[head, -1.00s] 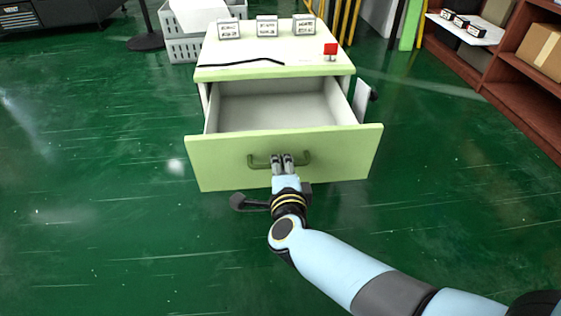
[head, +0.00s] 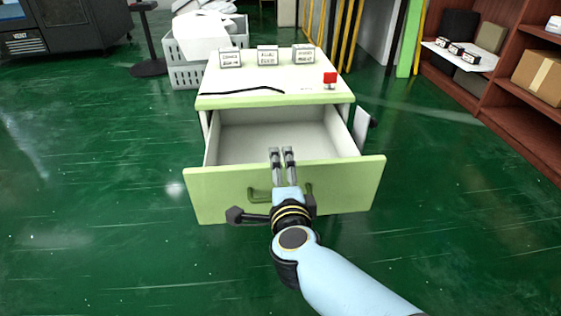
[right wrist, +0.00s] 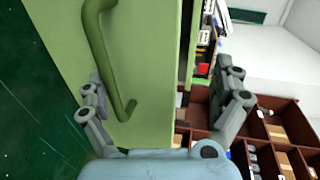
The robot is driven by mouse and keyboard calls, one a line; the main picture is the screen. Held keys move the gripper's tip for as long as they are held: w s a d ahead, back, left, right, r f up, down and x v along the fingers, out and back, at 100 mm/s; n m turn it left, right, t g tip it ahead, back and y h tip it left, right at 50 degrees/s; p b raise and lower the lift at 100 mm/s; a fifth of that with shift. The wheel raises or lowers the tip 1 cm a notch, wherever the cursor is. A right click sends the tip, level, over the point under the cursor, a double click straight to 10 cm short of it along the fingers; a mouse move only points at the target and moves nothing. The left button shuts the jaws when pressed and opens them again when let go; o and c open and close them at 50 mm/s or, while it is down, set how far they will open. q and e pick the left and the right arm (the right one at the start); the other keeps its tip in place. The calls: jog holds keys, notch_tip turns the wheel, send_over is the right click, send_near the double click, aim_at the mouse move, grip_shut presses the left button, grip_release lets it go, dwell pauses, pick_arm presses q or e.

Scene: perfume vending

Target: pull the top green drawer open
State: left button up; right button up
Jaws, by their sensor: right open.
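The top green drawer (head: 345,185) is pulled well out of the pale green cabinet, and its grey inside (head: 245,135) shows empty where visible. Its dark green handle (head: 258,196) is on the drawer front, partly hidden by my right wrist. My right gripper (head: 281,151) is open and empty, its tips over the drawer front's top edge in the head view. In the right wrist view the open fingers (right wrist: 160,70) appear either side of the drawer front, with the handle (right wrist: 101,40) in front; contact cannot be told. My left gripper is not in view.
White crates (head: 190,75) stand behind left. A brown shelf (head: 510,95) stands at right. Green floor is free around the drawer.

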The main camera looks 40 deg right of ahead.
jog(key=shift+h, duration=0.3)
jog(key=r, duration=0.3)
jog(key=w+r, duration=0.1)
jog(key=r, duration=0.1)
jog(key=shift+d+r, duration=0.2)
jog(key=shift+r, duration=0.15)
jog(key=c, duration=0.3)
jog(key=shift+s+a+r, duration=0.1)
jog(key=shift+s+r, duration=0.05)
jog(key=shift+r, duration=0.05)
jog(key=c, duration=0.5)
jog(key=shift+f, duration=0.3)
jog(key=shift+c, duration=0.2)
jog(key=shift+s+f, duration=0.1)
jog(key=shift+f, duration=0.05)
